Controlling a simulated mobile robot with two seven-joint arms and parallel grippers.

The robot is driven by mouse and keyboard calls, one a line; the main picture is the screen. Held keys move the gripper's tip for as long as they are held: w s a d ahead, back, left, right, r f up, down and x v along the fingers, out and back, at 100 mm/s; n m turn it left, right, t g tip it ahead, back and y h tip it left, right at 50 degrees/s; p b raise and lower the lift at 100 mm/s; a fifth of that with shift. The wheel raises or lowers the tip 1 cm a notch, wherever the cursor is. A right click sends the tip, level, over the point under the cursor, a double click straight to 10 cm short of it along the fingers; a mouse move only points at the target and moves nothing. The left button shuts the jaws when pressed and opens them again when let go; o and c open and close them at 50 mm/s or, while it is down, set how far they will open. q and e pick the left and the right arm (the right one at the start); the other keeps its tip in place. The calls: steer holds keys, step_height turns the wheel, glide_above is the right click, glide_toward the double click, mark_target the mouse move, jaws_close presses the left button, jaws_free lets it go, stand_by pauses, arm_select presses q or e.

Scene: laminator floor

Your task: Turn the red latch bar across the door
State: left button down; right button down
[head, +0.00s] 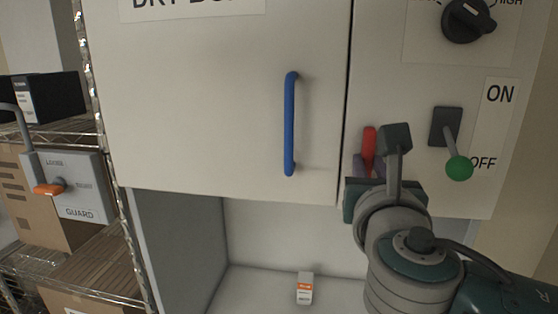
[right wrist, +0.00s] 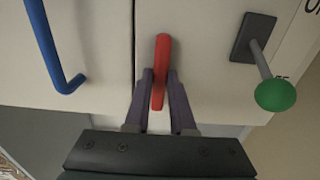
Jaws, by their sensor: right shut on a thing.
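The red latch bar (head: 369,147) stands nearly upright on the panel just right of the seam between the door (head: 220,120) and the fixed panel. It also shows in the right wrist view (right wrist: 161,60). My right gripper (right wrist: 160,92) is shut on the lower part of the bar, with one purple finger on each side. In the head view my right gripper (head: 367,168) and wrist hide the bar's lower end. The door is closed and carries a blue vertical handle (head: 290,124). My left gripper is in neither view.
Right of the bar is a switch lever with a green ball (head: 459,168), close to my right gripper. A black knob (head: 468,19) sits above. An open bay below holds a small white and orange box (head: 305,288). Wire shelves with a guard box (head: 75,185) stand left.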

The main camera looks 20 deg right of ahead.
steer(key=shift+m, duration=0.3)
steer(key=m+b, duration=0.2)
steer(key=m, duration=0.1)
steer(key=shift+f+m+b, duration=0.15)
steer(key=shift+m+b, duration=0.25)
steer(key=m+b, duration=0.2)
steer(key=m, duration=0.2)
steer(key=shift+s+m+b, duration=0.1)
steer(key=shift+m+b, duration=0.2)
steer(key=m+b, duration=0.3)
steer(key=m, duration=0.2)
steer(key=shift+d, duration=0.1)
steer(key=shift+m+b, duration=1.05)
steer(key=shift+m, duration=1.05)
steer(key=c, duration=0.8)
jaws_free()
